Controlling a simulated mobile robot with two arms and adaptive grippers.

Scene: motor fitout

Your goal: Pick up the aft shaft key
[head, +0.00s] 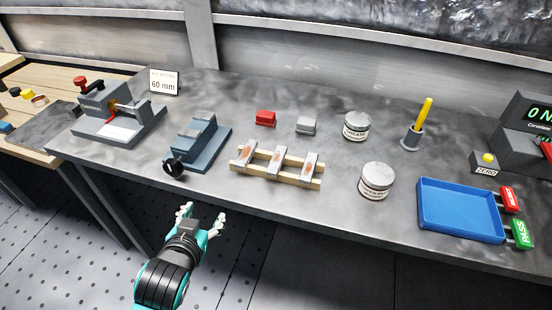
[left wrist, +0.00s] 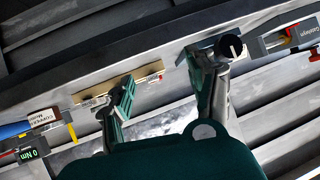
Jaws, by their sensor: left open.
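Three grey metal keys with reddish-brown patches lie across a pale wooden two-rail rack: a left key (head: 246,153), a middle key (head: 276,161) and a right key (head: 308,165). I cannot tell which one is the aft shaft key. The rack (head: 292,179) stands near the table's front edge and also shows in the left wrist view (left wrist: 120,85). My left gripper (head: 203,214) is open and empty, in front of the table edge, to the left of and nearer than the rack. Its two spread fingers show in the left wrist view (left wrist: 160,68). My right gripper is not in view.
A blue-grey vise (head: 200,143) with a black knob (head: 173,167) stands left of the rack. A red block (head: 265,118) and a grey block (head: 306,126) lie behind it. Two jars (head: 375,181) (head: 356,126) and a blue tray (head: 459,208) are to the right.

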